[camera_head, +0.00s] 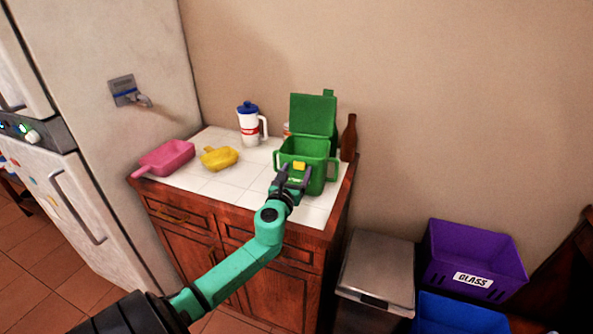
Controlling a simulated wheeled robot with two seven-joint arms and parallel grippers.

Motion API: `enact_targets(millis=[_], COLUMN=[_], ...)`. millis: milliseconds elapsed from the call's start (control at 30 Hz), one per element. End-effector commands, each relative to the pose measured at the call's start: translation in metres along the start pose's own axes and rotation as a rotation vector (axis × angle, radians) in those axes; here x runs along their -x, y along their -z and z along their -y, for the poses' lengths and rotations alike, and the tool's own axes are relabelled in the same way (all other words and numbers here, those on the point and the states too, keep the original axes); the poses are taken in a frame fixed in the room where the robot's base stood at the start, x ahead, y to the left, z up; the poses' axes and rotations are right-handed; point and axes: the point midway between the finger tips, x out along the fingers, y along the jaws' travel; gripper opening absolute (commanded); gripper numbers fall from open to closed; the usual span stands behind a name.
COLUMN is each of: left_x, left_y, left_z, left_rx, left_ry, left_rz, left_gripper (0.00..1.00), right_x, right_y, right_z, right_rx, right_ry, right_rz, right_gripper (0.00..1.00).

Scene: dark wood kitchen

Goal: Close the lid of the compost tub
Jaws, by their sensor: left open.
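The green compost tub (318,179) stands on the white tiled counter at its right end. Its lid (313,113) is raised upright at the back of the tub, so the tub is open. Something yellow (299,166) shows at the tub's front rim; I cannot tell whether it is inside or part of the tub. My left gripper (292,176) is open at the front of the tub, its fingers pointing towards it and covering part of its front wall. I cannot tell whether the fingers touch it. My right gripper is not in view.
A brown bottle (349,138) stands close to the tub's right. A white jug with a blue lid (249,125), a yellow scoop (219,158) and a pink dustpan-like scoop (166,158) are to the left. A metal bin (379,264) and a purple crate (474,258) stand right of the cabinet.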

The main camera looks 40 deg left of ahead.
Motion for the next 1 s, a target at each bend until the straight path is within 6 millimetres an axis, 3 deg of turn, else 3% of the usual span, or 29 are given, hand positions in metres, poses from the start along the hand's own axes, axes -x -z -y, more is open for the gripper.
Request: enact_targets(millis=[267,467,1000], left_x=[-0.0044,-0.0042,-0.004], left_y=[0.0006,0.0005,0.0006], left_z=[0.0003,0.0003,0.0003], left_rx=[0.001,0.001,0.001], left_ry=[0.0,0.0,0.0], left_rz=[-0.001,-0.001,-0.001], left_gripper=[0.75,0.02,0.0], right_x=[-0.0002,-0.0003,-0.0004], right_y=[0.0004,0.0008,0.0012], right_z=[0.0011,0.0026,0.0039], right_rx=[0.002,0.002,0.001], right_ry=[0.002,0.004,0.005], right_rz=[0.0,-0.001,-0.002], right_gripper=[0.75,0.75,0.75])
